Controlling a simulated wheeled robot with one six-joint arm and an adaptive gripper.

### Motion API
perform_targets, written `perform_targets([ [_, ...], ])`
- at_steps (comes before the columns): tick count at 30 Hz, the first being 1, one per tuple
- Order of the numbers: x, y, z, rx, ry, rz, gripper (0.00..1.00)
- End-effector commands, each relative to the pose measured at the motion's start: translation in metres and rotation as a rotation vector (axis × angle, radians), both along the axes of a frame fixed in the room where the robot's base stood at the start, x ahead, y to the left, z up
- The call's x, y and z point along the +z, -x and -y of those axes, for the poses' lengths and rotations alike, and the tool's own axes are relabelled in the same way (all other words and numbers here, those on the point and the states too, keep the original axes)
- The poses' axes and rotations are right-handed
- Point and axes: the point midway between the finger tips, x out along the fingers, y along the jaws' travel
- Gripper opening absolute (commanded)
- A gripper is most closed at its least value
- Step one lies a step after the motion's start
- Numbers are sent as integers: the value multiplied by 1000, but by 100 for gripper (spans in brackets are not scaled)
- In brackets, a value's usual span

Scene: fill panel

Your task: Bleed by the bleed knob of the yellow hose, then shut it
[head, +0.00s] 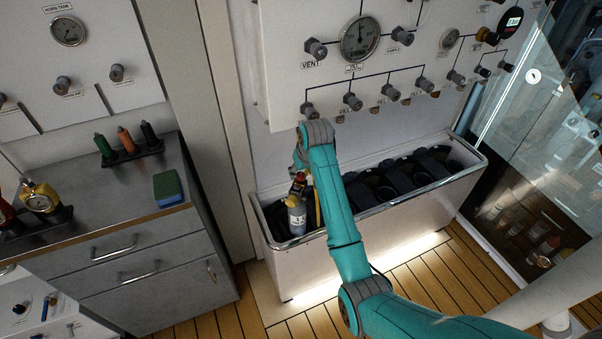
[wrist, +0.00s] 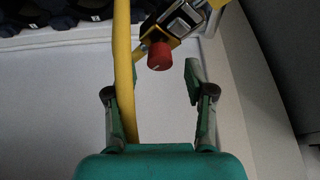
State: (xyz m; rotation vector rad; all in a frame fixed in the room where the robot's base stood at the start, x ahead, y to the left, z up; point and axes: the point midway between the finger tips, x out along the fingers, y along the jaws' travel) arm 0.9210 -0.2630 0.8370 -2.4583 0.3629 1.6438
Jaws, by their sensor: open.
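The red bleed knob (wrist: 158,56) is in the upper middle of the wrist view, on a metal fitting with yellow parts (wrist: 182,22). The yellow hose (wrist: 122,65) runs down the left of the knob and passes in front of my left finger, hiding its tip. My gripper (wrist: 156,80) is open, its fingers to either side of and a little short of the knob. Nothing is gripped. In the head view, a grey-blue cylinder (head: 297,217) stands at the left end of the trough, with the hose (head: 317,208) beside it. My arm hides most of the gripper there.
The white trough (head: 365,252) with a metal rim holds several dark holders (head: 385,185). A bench (head: 75,190) with a green sponge (head: 168,186) stands left. A glass door (head: 540,160) is at the right.

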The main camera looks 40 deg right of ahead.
Motion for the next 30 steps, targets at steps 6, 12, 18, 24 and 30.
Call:
perform_targets([
  [6, 41, 16, -5, 0, 2, 5, 54],
  [12, 73, 28, -8, 0, 2, 4, 54],
  [18, 89, 35, -11, 0, 0, 0, 54],
  [24, 93, 37, -11, 0, 0, 0, 54],
  [30, 92, 37, -11, 0, 0, 0, 54],
])
